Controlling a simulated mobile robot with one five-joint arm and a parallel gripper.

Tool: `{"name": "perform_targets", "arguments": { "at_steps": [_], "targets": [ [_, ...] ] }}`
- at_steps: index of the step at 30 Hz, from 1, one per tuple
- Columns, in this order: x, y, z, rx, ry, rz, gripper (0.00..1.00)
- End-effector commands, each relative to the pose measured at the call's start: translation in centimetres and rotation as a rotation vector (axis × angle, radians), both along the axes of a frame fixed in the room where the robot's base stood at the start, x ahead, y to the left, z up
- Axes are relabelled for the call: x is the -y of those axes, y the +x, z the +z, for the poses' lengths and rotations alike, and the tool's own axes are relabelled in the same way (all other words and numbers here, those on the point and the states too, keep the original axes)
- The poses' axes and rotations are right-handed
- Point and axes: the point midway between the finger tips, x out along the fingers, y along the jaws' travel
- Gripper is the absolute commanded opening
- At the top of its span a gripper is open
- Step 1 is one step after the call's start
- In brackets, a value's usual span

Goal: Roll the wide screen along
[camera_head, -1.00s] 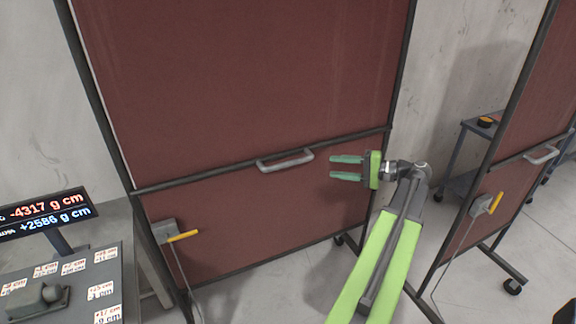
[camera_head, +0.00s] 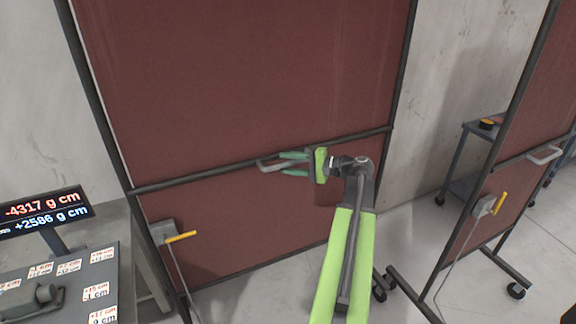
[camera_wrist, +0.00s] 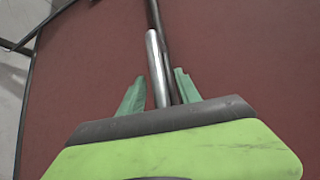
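The wide screen (camera_head: 240,80) is a dark red panel in a black frame, filling the middle of the head view. A grey metal handle (camera_head: 266,166) is fixed to its crossbar. My gripper (camera_head: 294,163) is at the handle's right part, its two green fingers pointing left. In the wrist view the handle's bar (camera_wrist: 156,60) lies between the spread fingers (camera_wrist: 158,93), with gaps on both sides. The gripper is open. A grey box with a yellow lever (camera_head: 181,237) sits on the screen's lower left. My arm hides part of the screen's lower right.
A second red screen (camera_head: 541,110) on castors stands at the right, with its own handle (camera_head: 545,154) and yellow lever (camera_head: 500,203). A small trolley (camera_head: 468,150) stands behind it. A table with labels (camera_head: 75,290) and a display (camera_head: 42,208) is at the left.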

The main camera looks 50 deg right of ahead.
Motion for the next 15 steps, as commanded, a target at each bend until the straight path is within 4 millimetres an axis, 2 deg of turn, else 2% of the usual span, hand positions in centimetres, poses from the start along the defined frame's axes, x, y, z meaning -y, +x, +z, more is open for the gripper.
{"name": "perform_targets", "arguments": {
  "at_steps": [4,13,15],
  "targets": [
    [0.03,-0.03,0.01,0.0,0.0,0.0,0.4],
    [0.05,-0.06,0.02,0.0,0.0,0.0,0.02],
    [0.05,-0.07,0.02,0.0,0.0,-0.001,0.0]
  ]
}}
